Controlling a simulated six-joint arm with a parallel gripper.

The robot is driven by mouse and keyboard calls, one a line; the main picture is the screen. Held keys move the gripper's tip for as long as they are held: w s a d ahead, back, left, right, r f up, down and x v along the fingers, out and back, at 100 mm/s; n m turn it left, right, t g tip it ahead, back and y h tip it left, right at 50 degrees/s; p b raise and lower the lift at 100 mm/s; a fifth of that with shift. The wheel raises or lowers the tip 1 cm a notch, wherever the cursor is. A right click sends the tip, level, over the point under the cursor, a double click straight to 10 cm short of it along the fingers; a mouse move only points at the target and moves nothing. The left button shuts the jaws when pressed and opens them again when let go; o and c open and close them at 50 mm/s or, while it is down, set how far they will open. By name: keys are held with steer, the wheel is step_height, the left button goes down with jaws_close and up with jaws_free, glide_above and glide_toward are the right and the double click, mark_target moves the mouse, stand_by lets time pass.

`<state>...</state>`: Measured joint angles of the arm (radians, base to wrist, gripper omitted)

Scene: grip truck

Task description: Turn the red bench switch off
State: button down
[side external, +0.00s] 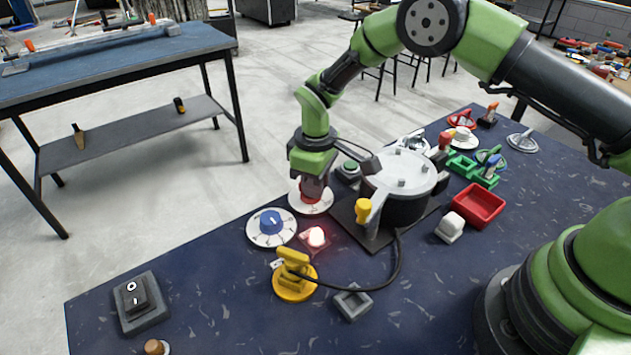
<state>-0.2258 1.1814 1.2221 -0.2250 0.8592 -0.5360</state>
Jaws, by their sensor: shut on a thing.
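My gripper (313,188) points down over a round white dial (302,206) beside the grey round machine. It is shut on a red knob (313,197) at the middle of that dial. The fingers cover most of the knob, so its pointing direction is hidden. A red lamp (316,237) glows just in front of the dial. Another red piece on a round base (461,119) stands at the far end of the bench. I cannot tell from the picture which red part is the bench switch.
A blue knob on a dial (271,222) lies close left of my gripper. The grey round machine (400,187), with a yellow handle (363,210), stands close right. A yellow switch (293,276) and black rocker switch (136,297) are nearer. A red tray (478,204) is right.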

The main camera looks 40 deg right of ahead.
stand_by(0.3)
steer(key=c, duration=1.1)
jaws_free()
step_height(320, 180, up, 10)
